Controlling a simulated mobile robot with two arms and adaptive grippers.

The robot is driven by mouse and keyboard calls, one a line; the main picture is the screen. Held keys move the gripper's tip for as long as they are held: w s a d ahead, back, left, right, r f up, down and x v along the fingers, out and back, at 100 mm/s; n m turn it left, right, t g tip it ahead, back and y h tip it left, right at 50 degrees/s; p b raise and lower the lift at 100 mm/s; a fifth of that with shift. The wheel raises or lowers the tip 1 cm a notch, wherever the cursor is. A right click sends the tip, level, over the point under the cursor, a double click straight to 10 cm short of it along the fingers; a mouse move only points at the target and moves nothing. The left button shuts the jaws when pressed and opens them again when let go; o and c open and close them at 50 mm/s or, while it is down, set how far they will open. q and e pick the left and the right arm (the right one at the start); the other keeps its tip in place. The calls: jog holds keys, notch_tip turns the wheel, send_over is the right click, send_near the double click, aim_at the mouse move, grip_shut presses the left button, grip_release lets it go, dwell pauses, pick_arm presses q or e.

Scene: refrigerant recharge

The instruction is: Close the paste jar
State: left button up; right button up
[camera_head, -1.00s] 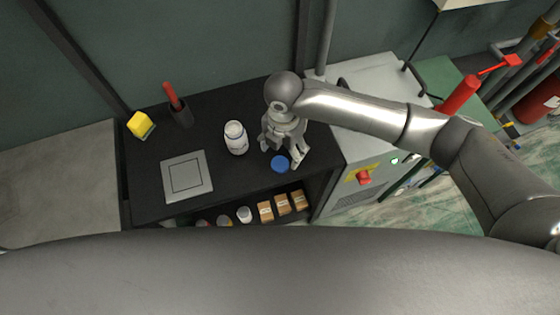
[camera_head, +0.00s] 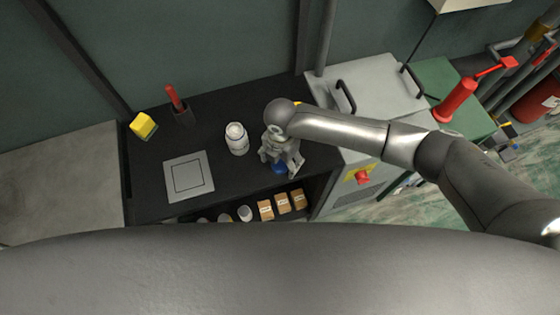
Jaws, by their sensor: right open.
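The paste jar (camera_head: 237,139) is a white jar with a label, standing upright on the black bench with no blue lid on it. A blue lid (camera_head: 279,168) lies to its right near the bench's front edge. My right gripper (camera_head: 280,166) is open over the blue lid, with its fingers pointing down around it and partly hiding it. I cannot tell whether the fingers touch the lid. My left gripper does not show.
A grey square plate (camera_head: 203,166) lies left of the jar. A yellow block (camera_head: 143,125) and a dark holder with a red-handled tool (camera_head: 180,112) stand behind. A grey machine (camera_head: 365,90) adjoins the bench's right. Boxes (camera_head: 282,203) sit on the shelf below.

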dwell(0.3)
jog(key=c, duration=0.7)
jog(key=shift+c, duration=0.2)
jog(key=shift+r, duration=0.1)
jog(key=shift+r, duration=0.2)
notch_tip(320, 180, up, 2)
jog(key=shift+w+r+b, duration=0.1)
jog(key=shift+b, duration=0.75)
jog(key=s+r+b, duration=0.2)
jog(key=s+r, duration=0.8)
jog(key=s, duration=0.4)
jog(key=shift+d, duration=0.25)
